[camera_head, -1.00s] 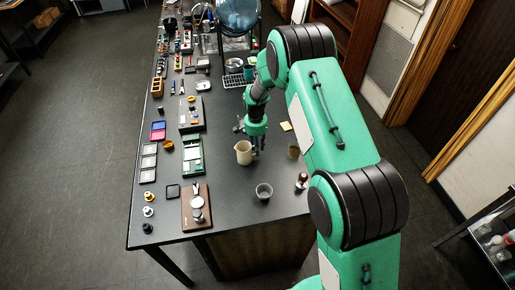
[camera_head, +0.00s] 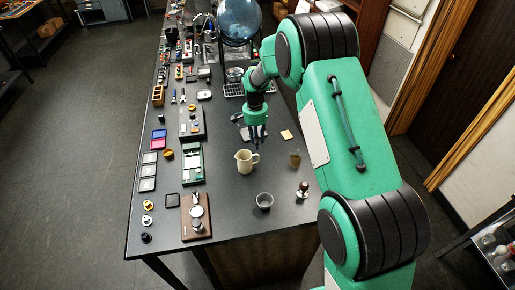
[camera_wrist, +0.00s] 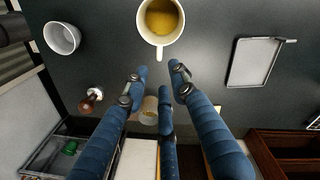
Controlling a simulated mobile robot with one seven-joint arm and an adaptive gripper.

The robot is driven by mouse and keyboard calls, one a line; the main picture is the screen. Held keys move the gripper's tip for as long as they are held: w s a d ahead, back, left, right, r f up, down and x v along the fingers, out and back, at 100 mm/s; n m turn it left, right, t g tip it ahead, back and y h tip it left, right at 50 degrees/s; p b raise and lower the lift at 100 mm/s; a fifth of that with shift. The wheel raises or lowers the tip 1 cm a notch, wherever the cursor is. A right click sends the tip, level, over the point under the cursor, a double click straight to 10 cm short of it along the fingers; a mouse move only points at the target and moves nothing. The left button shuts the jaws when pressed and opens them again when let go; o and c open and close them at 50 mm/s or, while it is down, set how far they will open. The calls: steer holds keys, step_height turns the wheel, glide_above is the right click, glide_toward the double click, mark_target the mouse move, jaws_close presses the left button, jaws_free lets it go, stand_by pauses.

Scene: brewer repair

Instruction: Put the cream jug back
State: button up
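The cream jug (camera_head: 244,161) stands upright on the dark bench. In the wrist view the jug (camera_wrist: 147,32) is seen from above with something amber-yellow inside, and its handle points toward my fingers. My gripper (camera_head: 258,137) is just behind the jug in the head view, beyond its handle side. In the wrist view my gripper's fingers (camera_wrist: 160,78) are spread and empty, with a gap between them and the jug's handle.
A small grey cup (camera_head: 264,201) and a tamper (camera_head: 303,190) stand nearer the front edge. A flat grey tray (camera_wrist: 255,62) lies near my gripper. Scales and small parts line the left side.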

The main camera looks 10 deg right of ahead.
steer(key=shift+r, duration=0.8)
steer(key=s+d+r+n+t, duration=0.1)
steer(key=s+r, duration=0.4)
steer(key=r, duration=0.4)
steer(key=s+r+n+t, duration=0.1)
steer(key=s+r, duration=0.5)
steer(key=r, duration=0.2)
steer(key=s+d+r+n+t, duration=0.1)
steer(key=s+r+n, duration=0.1)
steer(key=s+r, duration=0.5)
steer(key=s+r+n+t, duration=0.1)
steer(key=s+r, duration=0.2)
steer(key=s, duration=0.6)
steer(key=s+d+r+n+t, duration=0.1)
steer(key=s+r+n, duration=0.1)
steer(key=s, duration=0.8)
steer(key=s+r+n+t, duration=0.1)
steer(key=s+r, duration=0.3)
steer(key=s, duration=0.5)
steer(key=shift+s+d+r+n, duration=0.25)
steer(key=shift+s+d+n, duration=0.05)
steer(key=shift+n, duration=0.1)
steer(key=shift+f, duration=0.1)
